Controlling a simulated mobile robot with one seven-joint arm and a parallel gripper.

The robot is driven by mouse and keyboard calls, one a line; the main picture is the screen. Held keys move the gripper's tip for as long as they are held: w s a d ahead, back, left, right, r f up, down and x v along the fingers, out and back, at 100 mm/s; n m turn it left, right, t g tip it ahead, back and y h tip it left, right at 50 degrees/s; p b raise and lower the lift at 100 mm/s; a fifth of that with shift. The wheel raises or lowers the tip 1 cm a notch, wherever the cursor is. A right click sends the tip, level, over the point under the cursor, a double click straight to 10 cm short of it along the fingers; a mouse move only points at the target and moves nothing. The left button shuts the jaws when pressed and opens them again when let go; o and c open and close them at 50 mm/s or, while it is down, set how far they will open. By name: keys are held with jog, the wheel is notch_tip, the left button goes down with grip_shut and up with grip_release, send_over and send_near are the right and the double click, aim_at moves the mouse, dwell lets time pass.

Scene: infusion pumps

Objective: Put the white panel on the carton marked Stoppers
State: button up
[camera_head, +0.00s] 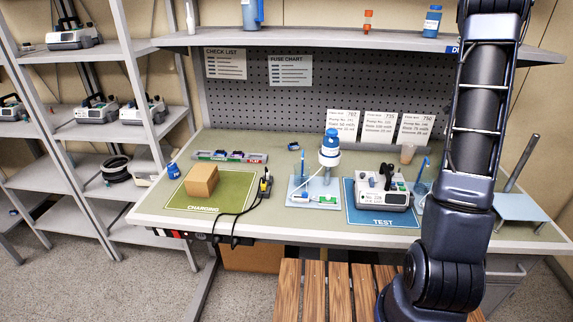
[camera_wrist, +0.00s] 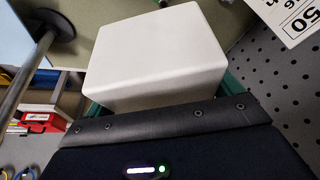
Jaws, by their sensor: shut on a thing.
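A white block-like panel (camera_wrist: 160,52) fills the upper middle of the wrist view. My gripper (camera_wrist: 160,108) is shut on it, with one dark finger across its near side. The other finger is mostly hidden behind the panel. In the head view my arm hides both the gripper and the panel. A plain brown carton (camera_head: 201,180) sits on the green CHARGING mat (camera_head: 235,203). Another brown carton (camera_head: 248,258) stands on the floor under the bench, partly hidden. I see no Stoppers marking on either one.
A pump (camera_head: 383,192) stands on the blue TEST mat (camera_head: 372,215). A bottle with a blue cap (camera_head: 330,148) rises above a light blue tray. A black cable (camera_head: 240,215) crosses the bench's front edge. A wooden slatted seat (camera_head: 320,290) stands in front.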

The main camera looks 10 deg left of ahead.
jog(key=w+a+n+t+y, duration=0.25)
jog(key=a+n, duration=0.65)
jog(key=a, duration=5.4)
notch_tip(320, 180, up, 10)
jog(key=n+y, duration=0.2)
jog(key=n, duration=0.2)
send_over(204, 168)
jog(key=s, duration=0.2)
jog(key=shift+h, duration=0.25)
notch_tip(204, 168, down, 19)
jog(key=shift+a+f, duration=0.1)
jog(key=o, duration=0.9)
jog(key=shift+f, duration=0.1)
